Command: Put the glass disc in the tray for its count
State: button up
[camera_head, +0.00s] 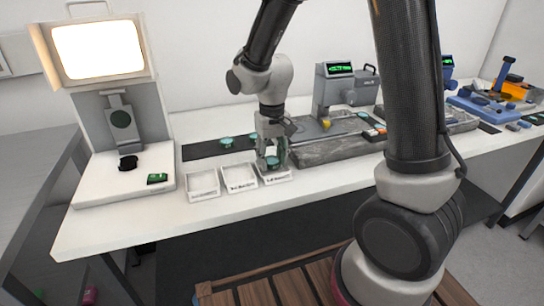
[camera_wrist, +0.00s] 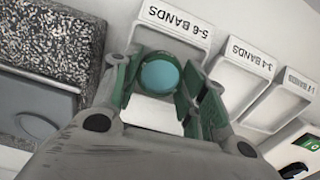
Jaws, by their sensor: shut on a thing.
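My gripper (camera_head: 271,158) is shut on a round blue-green glass disc (camera_wrist: 160,75), which shows between its green-lined fingers in the wrist view. The disc is over the tray labelled "5-6 BANDS" (camera_wrist: 176,17). That tray is the rightmost of three white trays in the head view (camera_head: 284,178). Whether the disc touches the tray floor cannot be told. The "3-4 BANDS" tray (camera_wrist: 246,57) and the tray at the end of the row (camera_wrist: 296,80), with a small label, stand beside it.
A grey granite block with an instrument (camera_head: 334,90) and green display stands to the right. Teal discs (camera_head: 227,142) lie on a dark mat (camera_head: 200,151) behind the trays. A lamp box (camera_head: 98,50) stands at left. The table's front edge is clear.

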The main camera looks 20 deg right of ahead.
aim_at(272, 160)
jog(key=shift+f, duration=0.55)
jog(key=o, duration=1.2)
notch_tip(272, 160, up, 12)
jog(key=s+d+r+t, duration=0.1)
jog(key=s+d+r, duration=0.2)
jog(key=s+d, duration=0.2)
jog(key=s+d+r+t, duration=0.2)
jog(key=s+d, duration=0.3)
jog(key=s, duration=0.2)
jog(key=s+d+r+m+t, duration=0.1)
jog(key=s+d+r, duration=0.2)
jog(key=s+d, duration=0.2)
jog(key=shift+s+r, duration=0.3)
jog(key=shift+s, duration=0.7)
